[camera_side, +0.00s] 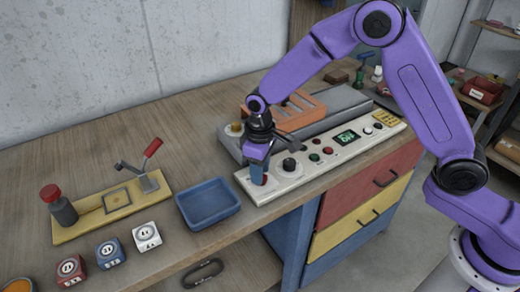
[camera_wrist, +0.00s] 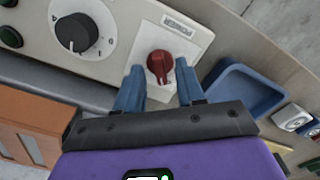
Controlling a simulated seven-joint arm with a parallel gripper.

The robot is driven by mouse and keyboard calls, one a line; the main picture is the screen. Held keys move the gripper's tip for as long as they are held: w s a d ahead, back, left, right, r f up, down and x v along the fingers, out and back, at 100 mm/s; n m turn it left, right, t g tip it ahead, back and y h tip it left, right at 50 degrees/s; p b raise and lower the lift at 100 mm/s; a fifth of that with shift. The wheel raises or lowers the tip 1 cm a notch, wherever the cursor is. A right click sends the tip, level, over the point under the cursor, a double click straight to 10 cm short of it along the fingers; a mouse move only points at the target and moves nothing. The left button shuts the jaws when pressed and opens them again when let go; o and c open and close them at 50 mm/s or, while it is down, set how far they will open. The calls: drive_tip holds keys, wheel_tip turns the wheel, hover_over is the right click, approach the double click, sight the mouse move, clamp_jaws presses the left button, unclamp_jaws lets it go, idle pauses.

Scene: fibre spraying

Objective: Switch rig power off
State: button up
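A red rotary knob (camera_wrist: 160,66) sits on a white plate with a printed label (camera_wrist: 180,22), only partly readable as "POWER", at the end of the control panel. My gripper (camera_wrist: 159,72) is open, with one blue finger on each side of the knob. Small gaps show between the fingers and the knob; I cannot tell how deep the tips reach. In the side view my gripper (camera_side: 258,170) points down at the left end of the pale control panel (camera_side: 300,180) and mostly hides the knob.
A black dial (camera_wrist: 76,33) is beside the knob, with green buttons beyond. A blue tray (camera_side: 208,204) stands left of the panel. An orange block (camera_side: 300,108) stands behind.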

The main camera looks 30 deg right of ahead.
wheel_tip(320, 180, up, 17)
idle(0.4)
idle(0.5)
drive_tip(key=s+d+f+n, duration=0.1)
drive_tip(key=s+d, duration=0.4)
drive_tip(key=s, duration=0.5)
drive_tip(key=s+d+f+n, duration=0.2)
drive_tip(key=s+d, duration=0.4)
drive_tip(key=s, duration=0.4)
drive_tip(key=s+d+f+n, duration=0.1)
drive_tip(key=s+d+n, duration=0.1)
drive_tip(key=s+d, duration=0.4)
drive_tip(key=s, duration=0.4)
drive_tip(key=shift+s+f, duration=0.25)
drive_tip(key=shift+f, duration=0.05)
drive_tip(key=shift+d, duration=0.1)
